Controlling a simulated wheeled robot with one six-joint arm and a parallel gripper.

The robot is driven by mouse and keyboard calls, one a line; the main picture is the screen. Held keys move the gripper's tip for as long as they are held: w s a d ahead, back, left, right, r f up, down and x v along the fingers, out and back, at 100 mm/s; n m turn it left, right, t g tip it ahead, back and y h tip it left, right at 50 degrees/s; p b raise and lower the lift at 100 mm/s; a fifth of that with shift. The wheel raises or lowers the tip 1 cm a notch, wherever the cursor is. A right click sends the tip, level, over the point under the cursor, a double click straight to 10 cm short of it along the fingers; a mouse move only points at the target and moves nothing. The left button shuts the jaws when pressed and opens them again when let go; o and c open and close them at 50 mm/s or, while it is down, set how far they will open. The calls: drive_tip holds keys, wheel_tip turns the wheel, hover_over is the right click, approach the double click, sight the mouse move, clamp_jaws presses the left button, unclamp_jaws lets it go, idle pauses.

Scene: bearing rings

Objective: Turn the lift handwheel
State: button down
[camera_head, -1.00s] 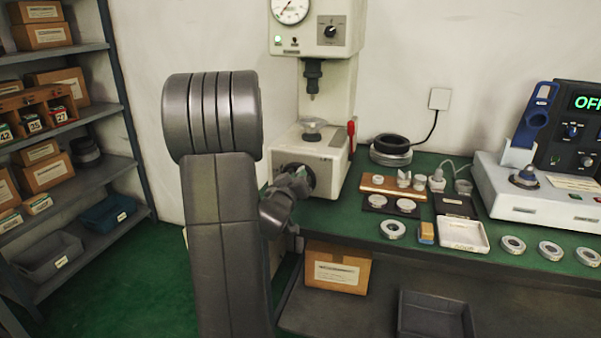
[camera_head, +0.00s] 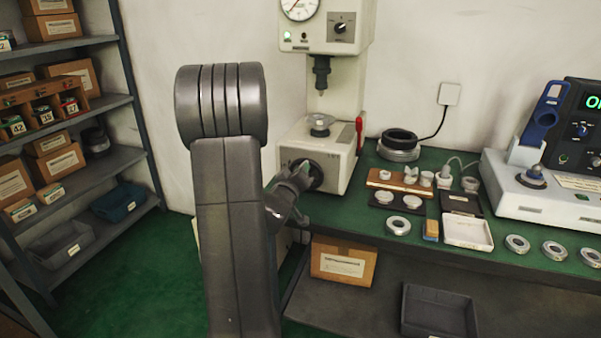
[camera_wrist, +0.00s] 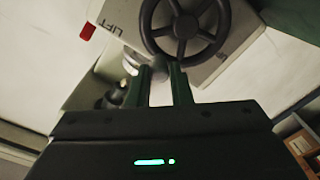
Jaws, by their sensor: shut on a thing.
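The lift handwheel (camera_wrist: 148,20) is a dark spoked wheel on the pale press body, beside a "LIFT" label (camera_wrist: 117,22) in the wrist view. My gripper (camera_wrist: 160,76) is at the wheel's lower rim there, its two dark fingers shut on part of it, apparently the grip; the contact is partly hidden. In the head view the handwheel (camera_head: 317,176) is a dark round shape on the front of the press base, and my gripper (camera_head: 299,181) reaches it from the lower left, covering much of it.
The press (camera_head: 337,155) has a gauge above and a red lever (camera_head: 359,133) on its right side. Rings, blocks and a white tray (camera_head: 467,232) lie on the green bench to the right. A shelf (camera_head: 110,165) with boxes stands left; green floor between is clear.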

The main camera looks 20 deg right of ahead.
drive_tip(key=c, duration=1.3)
unclamp_jaws()
drive_tip(key=v, duration=1.3)
drive_tip(key=shift+s+a, duration=0.25)
drive_tip(key=shift+s, duration=0.1)
drive_tip(key=x, duration=1.4)
